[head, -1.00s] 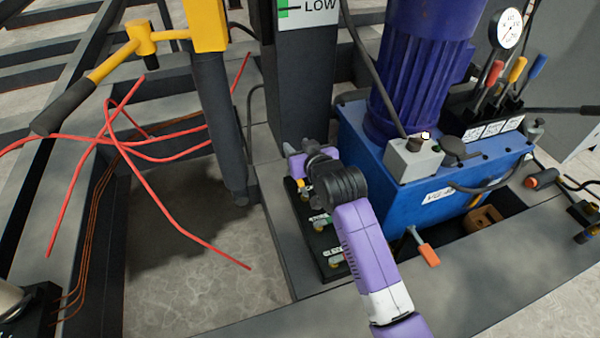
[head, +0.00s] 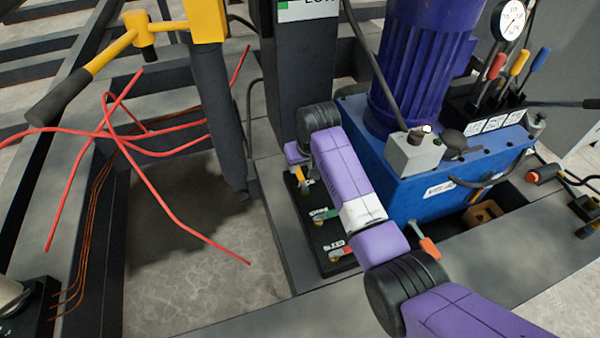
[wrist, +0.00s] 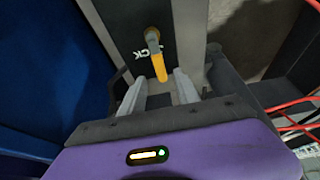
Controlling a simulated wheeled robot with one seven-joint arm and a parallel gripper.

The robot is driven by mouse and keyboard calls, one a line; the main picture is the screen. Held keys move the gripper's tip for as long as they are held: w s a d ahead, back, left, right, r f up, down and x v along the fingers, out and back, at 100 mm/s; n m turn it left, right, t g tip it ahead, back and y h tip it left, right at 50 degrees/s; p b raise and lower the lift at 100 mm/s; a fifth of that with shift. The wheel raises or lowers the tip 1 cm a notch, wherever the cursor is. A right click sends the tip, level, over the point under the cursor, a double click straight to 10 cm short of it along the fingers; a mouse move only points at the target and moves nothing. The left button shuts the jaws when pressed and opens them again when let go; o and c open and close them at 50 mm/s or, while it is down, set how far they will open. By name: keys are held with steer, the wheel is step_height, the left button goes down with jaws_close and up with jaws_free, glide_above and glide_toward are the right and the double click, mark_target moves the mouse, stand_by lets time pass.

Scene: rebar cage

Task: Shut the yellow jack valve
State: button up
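The yellow jack valve (wrist: 158,62) is in the upper middle of the wrist view, on a dark panel beside a partly hidden "JACK" label. Its yellow lever points down toward my gripper from a grey pivot. My gripper (wrist: 159,78) is open, with one grey finger on each side of the lever's lower end. I cannot tell whether either finger touches it. In the head view the yellow lever (head: 300,178) shows small on the dark valve panel (head: 318,262), just below my purple gripper (head: 295,152), whose fingers are hidden there.
A green-handled valve (head: 326,215) and a red-handled one at the "BLEED" label (head: 339,251) sit lower on the panel. The blue pump unit (head: 430,190) stands close on the right, a dark post (head: 298,80) behind. Red bars (head: 160,190) lie left.

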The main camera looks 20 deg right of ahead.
mark_target(299, 173)
steer(key=shift+b+x, duration=1)
steer(key=shift+x, duration=1.3)
jaws_close()
